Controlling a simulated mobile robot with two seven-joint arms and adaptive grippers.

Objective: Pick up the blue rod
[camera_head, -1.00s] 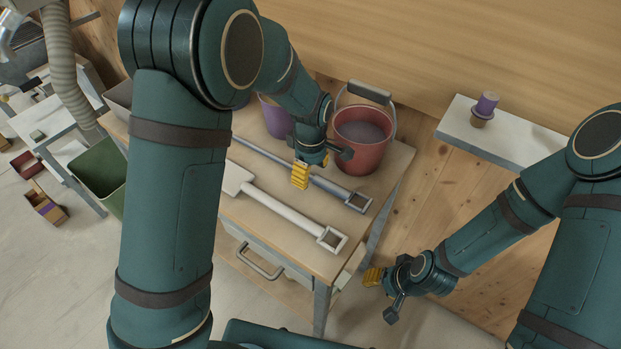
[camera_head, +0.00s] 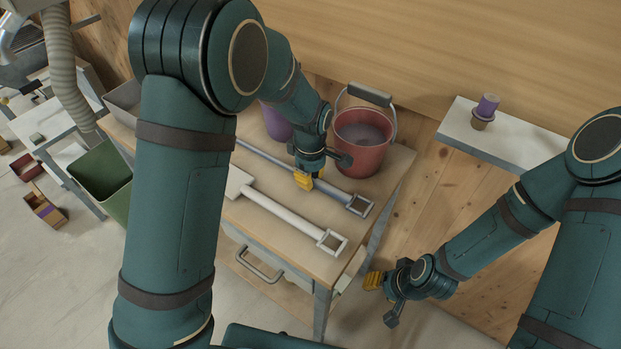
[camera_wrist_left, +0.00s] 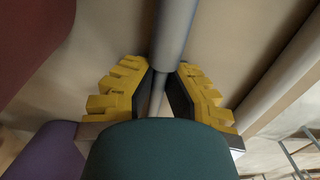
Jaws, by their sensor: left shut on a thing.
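The blue rod (camera_head: 335,190), a grey-blue bar with a square open end, lies on the wooden workbench (camera_head: 290,250), in front of the red bucket. My left gripper (camera_head: 303,181) points down over it, with its yellow fingers shut on the rod's shaft. In the left wrist view the rod (camera_wrist_left: 175,35) runs between the two yellow fingers of my left gripper (camera_wrist_left: 160,95). Part of the rod is hidden behind my left arm. My right gripper (camera_head: 373,280) hangs off the bench's right side; its finger gap is unclear.
A white rod (camera_head: 285,213) with a square end lies parallel in front of the blue rod. A red bucket (camera_head: 362,155) and a purple bucket (camera_head: 277,122) stand behind. A white shelf (camera_head: 510,140) holds a purple-topped item (camera_head: 486,107). A green bin (camera_head: 103,175) stands left.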

